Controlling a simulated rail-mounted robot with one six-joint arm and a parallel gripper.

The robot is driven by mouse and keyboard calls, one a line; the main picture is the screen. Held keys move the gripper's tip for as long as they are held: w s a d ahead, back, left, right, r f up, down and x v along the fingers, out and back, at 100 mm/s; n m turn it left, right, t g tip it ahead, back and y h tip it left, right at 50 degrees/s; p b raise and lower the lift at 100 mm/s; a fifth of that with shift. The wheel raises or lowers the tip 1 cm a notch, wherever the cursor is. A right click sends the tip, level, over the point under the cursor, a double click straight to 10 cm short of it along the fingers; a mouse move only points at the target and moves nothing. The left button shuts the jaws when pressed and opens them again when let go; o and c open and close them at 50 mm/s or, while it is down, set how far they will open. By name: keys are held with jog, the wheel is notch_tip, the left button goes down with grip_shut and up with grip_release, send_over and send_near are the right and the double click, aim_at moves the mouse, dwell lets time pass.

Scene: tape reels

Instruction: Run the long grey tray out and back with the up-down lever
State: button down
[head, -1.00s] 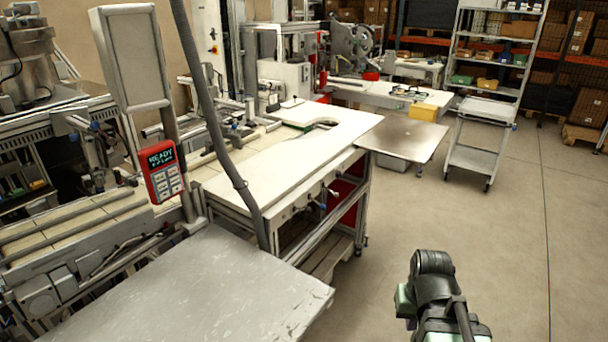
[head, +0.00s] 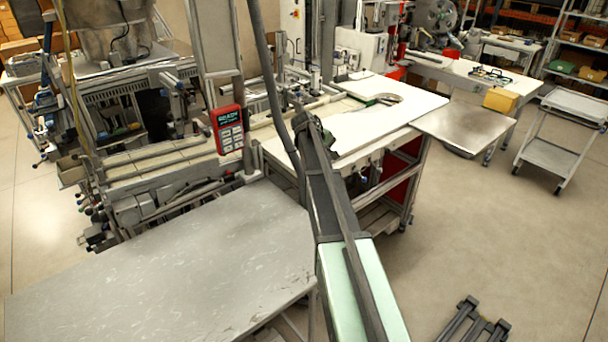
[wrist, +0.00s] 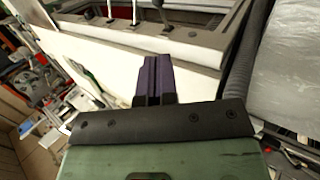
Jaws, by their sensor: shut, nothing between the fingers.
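Several small levers (wrist: 164,14) stick out of the front rail of the white worktable, at the top of the wrist view. In the head view, knobs on this front rail (head: 374,166) show small, partly behind my arm. I cannot tell which is the up-down lever. A broad grey metal top (head: 160,265) lies at lower left in the head view; I cannot tell if it is the long grey tray. My gripper (wrist: 157,62) is shut and empty, its dark fingers over the white tabletop, apart from the levers. In the head view my arm reaches toward the table.
A red handheld panel (head: 228,130) hangs on a post left of my arm. A thick dark hose (wrist: 245,60) runs near the gripper. A square metal plate (head: 468,124) and a grey cart (head: 555,150) stand to the right.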

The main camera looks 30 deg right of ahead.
aim_at(348, 178)
jog(key=b+x, duration=0.3)
jog(key=x, duration=0.1)
jog(key=b+x, duration=0.4)
jog(key=x, duration=0.1)
jog(key=b+x, duration=0.4)
jog(key=shift+s+d+f, duration=0.1)
jog(key=shift+s+f, duration=0.15)
jog(key=shift+s, duration=0.05)
jog(key=shift+d+f+b, duration=0.3)
jog(key=shift+d+b, duration=0.1)
jog(key=shift+r, duration=0.1)
jog(key=shift+a, duration=0.1)
